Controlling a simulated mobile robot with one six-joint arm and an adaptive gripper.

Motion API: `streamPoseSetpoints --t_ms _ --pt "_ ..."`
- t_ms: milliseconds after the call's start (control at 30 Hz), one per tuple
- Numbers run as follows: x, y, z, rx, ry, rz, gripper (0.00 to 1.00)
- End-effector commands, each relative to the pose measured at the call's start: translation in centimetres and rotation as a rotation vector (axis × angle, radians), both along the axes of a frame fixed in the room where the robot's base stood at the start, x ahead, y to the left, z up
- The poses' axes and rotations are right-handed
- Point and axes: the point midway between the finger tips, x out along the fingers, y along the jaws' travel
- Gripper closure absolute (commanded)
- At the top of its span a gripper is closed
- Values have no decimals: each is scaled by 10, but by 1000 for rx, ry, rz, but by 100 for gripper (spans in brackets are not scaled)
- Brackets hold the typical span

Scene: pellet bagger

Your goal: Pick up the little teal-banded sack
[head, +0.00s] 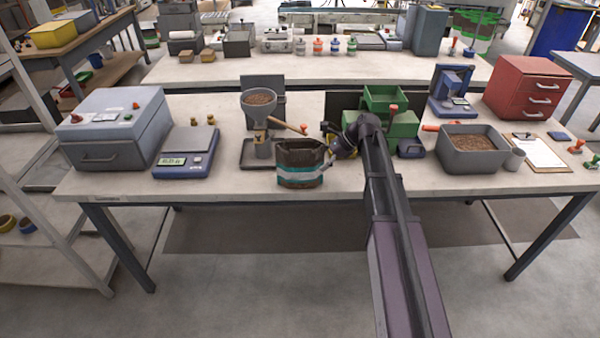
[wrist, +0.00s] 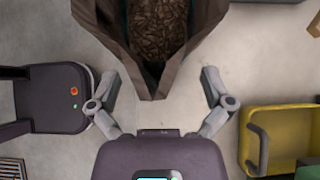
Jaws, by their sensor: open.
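The little sack (head: 300,176) is dark brown with a teal and white band. It stands upright near the front edge of the table. In the wrist view the sack (wrist: 151,52) has an open mouth with brown pellets inside. My gripper (head: 336,148) is just to the right of the sack in the head view. In the wrist view my gripper (wrist: 158,82) is open, with one finger on each side of the sack's near corner. A gap shows beside each finger, and nothing is held.
A funnel stand (head: 258,112) with a wooden-handled tool is behind the sack. A blue scale (head: 187,163) is to its left. A green machine (head: 390,122) and a grey pellet bin (head: 472,160) stand to the right. The wrist view shows a yellow object (wrist: 283,110) at right.

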Motion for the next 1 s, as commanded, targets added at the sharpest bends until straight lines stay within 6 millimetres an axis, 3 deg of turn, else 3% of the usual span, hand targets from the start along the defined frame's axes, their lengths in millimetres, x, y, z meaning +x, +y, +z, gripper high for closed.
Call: streamPoseSetpoints --t_ms 200,833,867,1000 --pt "0 11 -13 0 0 1 0" --pt "0 13 -13 0 0 0 0" --pt "0 13 -13 0 0 0 3" --pt "0 13 -13 0 0 0 45"
